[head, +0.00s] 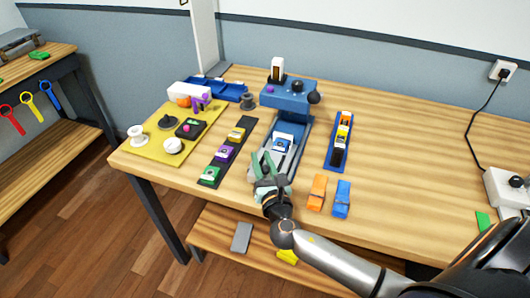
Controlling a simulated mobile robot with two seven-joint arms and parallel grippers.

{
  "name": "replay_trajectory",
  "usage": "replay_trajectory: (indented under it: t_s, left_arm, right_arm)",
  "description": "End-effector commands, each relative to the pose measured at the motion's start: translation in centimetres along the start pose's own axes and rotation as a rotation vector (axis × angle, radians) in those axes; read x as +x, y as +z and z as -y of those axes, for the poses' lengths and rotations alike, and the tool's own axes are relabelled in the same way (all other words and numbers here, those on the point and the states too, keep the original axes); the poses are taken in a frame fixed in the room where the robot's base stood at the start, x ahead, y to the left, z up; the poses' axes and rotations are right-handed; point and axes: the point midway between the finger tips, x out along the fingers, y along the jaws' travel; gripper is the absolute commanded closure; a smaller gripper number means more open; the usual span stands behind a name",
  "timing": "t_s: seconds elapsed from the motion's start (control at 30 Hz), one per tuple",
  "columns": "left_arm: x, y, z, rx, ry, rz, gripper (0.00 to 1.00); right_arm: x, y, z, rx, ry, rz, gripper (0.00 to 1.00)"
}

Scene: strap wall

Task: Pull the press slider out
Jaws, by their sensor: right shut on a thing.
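The blue press (290,92) stands at the back middle of the table, with a dark round knob on its right side and a white block with a dark mark on top. Its slider (290,135) lies on the blue base in front of it and carries a small blue and white piece (282,144). My right gripper (264,164), with pale green fingers, is at the front end of the slider. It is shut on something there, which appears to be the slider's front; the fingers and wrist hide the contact. My left gripper is out of view.
Left of the press are a dark strip (211,174) with green, purple and yellow pieces and a yellow mat (155,151) with several parts. On the right are a blue tray (333,158), an orange clip (317,192) and a blue clip (342,198). The table's right middle is clear.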

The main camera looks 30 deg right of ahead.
Motion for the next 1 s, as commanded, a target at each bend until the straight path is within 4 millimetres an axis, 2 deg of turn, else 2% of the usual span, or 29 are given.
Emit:
replay_trajectory:
  t_s: [0.17,0.2,0.43,0.77,0.87,1.0]
  left_arm:
    - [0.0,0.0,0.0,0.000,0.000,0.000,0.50]
    - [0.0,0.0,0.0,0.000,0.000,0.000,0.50]
    - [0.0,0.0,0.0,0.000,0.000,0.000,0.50]
    - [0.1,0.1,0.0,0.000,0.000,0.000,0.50]
    - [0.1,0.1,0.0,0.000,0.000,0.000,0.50]
    - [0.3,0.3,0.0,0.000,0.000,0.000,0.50]
  right_arm:
    - [-0.3,-0.3,-0.3,0.001,0.009,-0.007,1.00]
    - [-0.3,-0.4,-0.3,0.001,0.009,-0.008,0.66]
    - [-0.2,-0.3,-0.3,0.001,0.007,-0.006,0.40]
    - [-0.5,-0.2,-0.2,0.000,0.006,-0.005,0.40]
    - [-1.6,-0.3,-0.2,0.000,0.007,-0.007,0.40]
    - [-4.3,-0.4,-0.2,0.001,0.008,-0.009,0.40]
